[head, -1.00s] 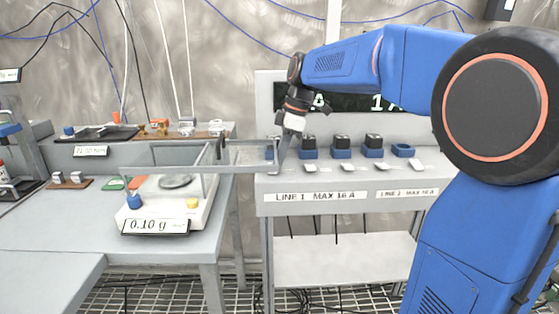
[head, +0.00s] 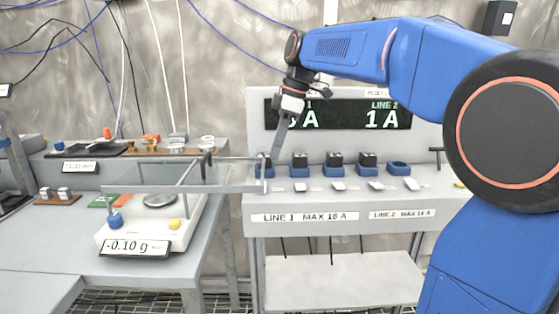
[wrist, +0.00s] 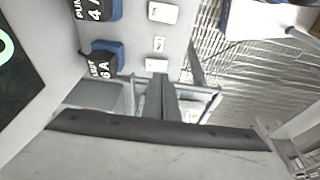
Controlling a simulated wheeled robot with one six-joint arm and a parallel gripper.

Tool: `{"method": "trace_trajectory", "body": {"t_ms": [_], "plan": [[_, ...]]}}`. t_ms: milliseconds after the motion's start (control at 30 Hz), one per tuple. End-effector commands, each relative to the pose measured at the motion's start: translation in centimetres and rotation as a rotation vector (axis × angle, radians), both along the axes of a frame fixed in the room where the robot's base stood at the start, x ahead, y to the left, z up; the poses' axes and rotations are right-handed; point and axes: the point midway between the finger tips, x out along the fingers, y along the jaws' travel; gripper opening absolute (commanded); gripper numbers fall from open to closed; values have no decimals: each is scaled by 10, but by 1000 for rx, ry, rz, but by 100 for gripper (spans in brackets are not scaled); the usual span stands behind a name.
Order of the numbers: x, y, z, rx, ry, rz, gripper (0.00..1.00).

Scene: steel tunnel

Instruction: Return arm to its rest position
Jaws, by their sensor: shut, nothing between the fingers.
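My gripper (head: 275,158) hangs from my raised blue arm at the left end of the line panel (head: 300,214). Its fingers point down and are closed with nothing between them. In the wrist view the shut fingers (wrist: 165,98) show above the grey, clear-sided frame of the scale. In the head view the tips overlap the right end of that frame (head: 225,187); I cannot tell whether they touch it.
The scale (head: 190,222) on the left bench reads -0.10 g. Several blue-based plugs (head: 335,161) stand on the panel, with white switches in front. The display (head: 345,113) above shows 1 A for line 2.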

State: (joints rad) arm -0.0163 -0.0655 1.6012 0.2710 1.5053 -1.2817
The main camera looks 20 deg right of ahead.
Motion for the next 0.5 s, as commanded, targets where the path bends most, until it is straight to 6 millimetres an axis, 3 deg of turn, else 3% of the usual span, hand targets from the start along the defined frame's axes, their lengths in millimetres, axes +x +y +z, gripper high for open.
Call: {"method": "trace_trajectory", "body": {"t_ms": [133,267,500], "plan": [[-6,2,7,-1,0,-7,0],[-23,-3,2,-8,1,-77,0],[-87,-20,-32,-22,-2,-354,0]]}}
